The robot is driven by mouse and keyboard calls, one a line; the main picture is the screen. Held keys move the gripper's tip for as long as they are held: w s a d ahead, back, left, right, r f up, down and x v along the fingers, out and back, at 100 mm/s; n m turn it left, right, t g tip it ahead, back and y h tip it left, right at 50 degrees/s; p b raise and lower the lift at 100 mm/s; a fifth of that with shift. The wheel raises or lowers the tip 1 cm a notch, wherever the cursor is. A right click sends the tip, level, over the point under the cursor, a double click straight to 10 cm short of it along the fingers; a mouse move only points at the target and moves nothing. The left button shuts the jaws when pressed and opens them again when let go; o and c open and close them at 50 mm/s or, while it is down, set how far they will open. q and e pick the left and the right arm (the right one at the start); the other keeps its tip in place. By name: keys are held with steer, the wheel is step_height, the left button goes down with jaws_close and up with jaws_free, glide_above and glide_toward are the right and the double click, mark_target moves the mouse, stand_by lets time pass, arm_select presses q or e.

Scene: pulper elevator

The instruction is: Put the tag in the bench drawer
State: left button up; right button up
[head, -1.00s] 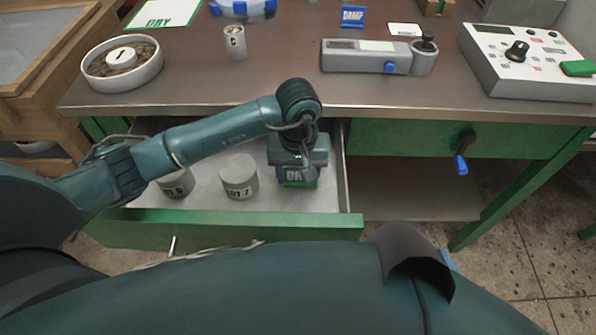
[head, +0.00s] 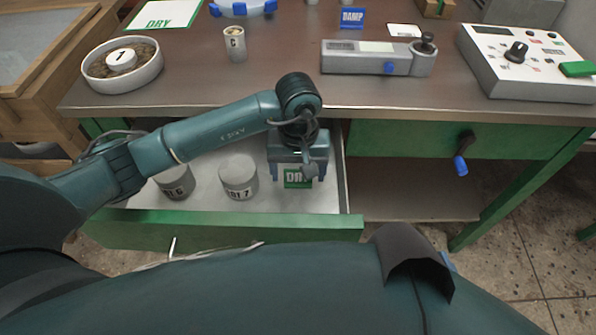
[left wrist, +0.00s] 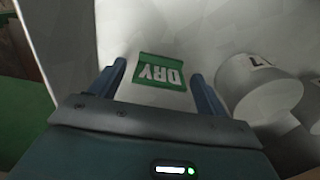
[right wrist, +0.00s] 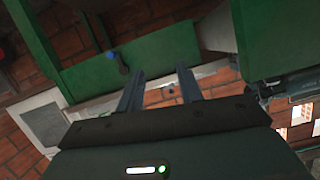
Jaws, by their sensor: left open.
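The tag (head: 297,178) is a small green and white card marked DRY. It lies in the right part of the pulled-out bench drawer (head: 200,232). My left gripper (head: 298,170) is over the tag, partly hiding it in the head view. In the left wrist view the tag (left wrist: 160,73) shows whole, beyond and between the spread fingers of my left gripper (left wrist: 162,78), with no finger touching it that I can see. My right gripper (right wrist: 160,82) is open and empty in the right wrist view, away from the drawer.
Two grey lidded tins (head: 238,176) (head: 174,182) stand in the drawer left of the tag. A closed green drawer (head: 410,139) with a blue-tipped handle is to the right. The bench top (head: 280,80) holds a bowl, a can, a grey device and a control box (head: 525,60).

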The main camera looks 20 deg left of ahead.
mark_target(298, 170)
arm_select(q)
step_height(298, 170, up, 11)
arm_select(e)
steer(key=shift+w+a+f, duration=0.15)
steer(key=shift+f, duration=0.1)
steer(key=shift+r, duration=0.1)
